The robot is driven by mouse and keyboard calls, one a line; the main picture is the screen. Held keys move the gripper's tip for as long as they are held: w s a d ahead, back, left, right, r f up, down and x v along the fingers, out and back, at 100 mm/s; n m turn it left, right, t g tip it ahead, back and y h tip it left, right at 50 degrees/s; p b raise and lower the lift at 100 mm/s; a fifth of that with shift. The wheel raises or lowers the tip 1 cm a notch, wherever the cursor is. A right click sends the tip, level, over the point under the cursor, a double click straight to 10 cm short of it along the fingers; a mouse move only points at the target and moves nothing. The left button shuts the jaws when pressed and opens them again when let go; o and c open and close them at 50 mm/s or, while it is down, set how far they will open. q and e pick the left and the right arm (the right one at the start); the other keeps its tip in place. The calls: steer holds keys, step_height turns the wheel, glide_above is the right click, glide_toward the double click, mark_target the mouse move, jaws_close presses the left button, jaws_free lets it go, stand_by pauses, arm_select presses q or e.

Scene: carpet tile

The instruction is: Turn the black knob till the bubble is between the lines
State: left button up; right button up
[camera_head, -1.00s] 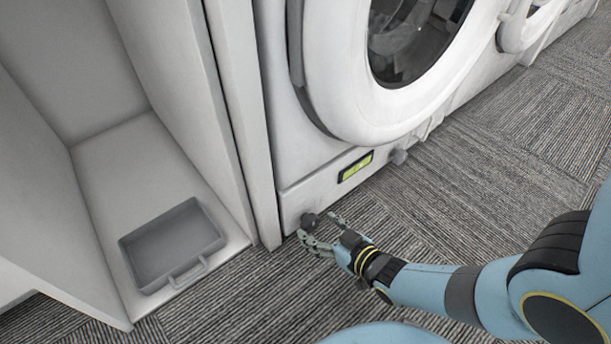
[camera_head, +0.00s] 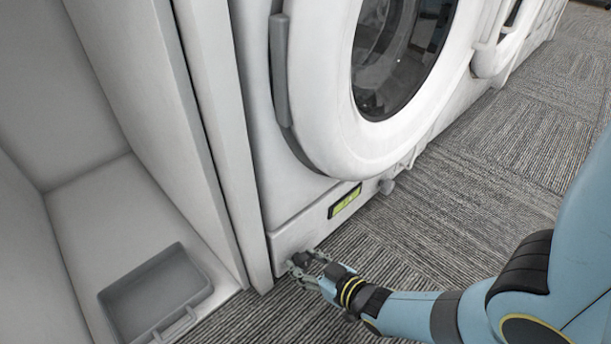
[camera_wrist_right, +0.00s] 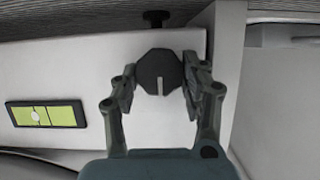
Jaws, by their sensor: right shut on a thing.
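The black knob (camera_wrist_right: 159,72) is many-sided with a pale pointer line, which points down in the wrist view. It sits low on the washing machine's front panel. My right gripper (camera_wrist_right: 158,84) is shut on it, one finger on each side. In the head view the right gripper (camera_head: 305,262) partly hides the knob. The level (camera_head: 345,201) is a green vial in a black frame on the same panel. In the wrist view the level (camera_wrist_right: 62,114) shows a pale bubble (camera_wrist_right: 39,115) left of its middle; whether it lies between the lines is too small to tell. My left gripper is out of view.
The washing machine's round door (camera_head: 315,150) is above the panel. A white cabinet (camera_head: 90,170) stands at left with a grey tray (camera_head: 155,290) on its floor. A small dark foot (camera_wrist_right: 156,18) is near the knob. The carpet (camera_head: 480,200) at right is clear.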

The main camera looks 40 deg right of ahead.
steer(key=shift+c, duration=0.8)
steer(key=shift+d+m+y, duration=0.1)
steer(key=shift+m+y, duration=0.7)
steer(key=shift+m, duration=0.3)
steer(key=shift+d+f+m+y, duration=0.1)
steer(key=shift+m+y, duration=0.6)
steer(key=shift+m, duration=0.4)
steer(key=o, duration=1.2)
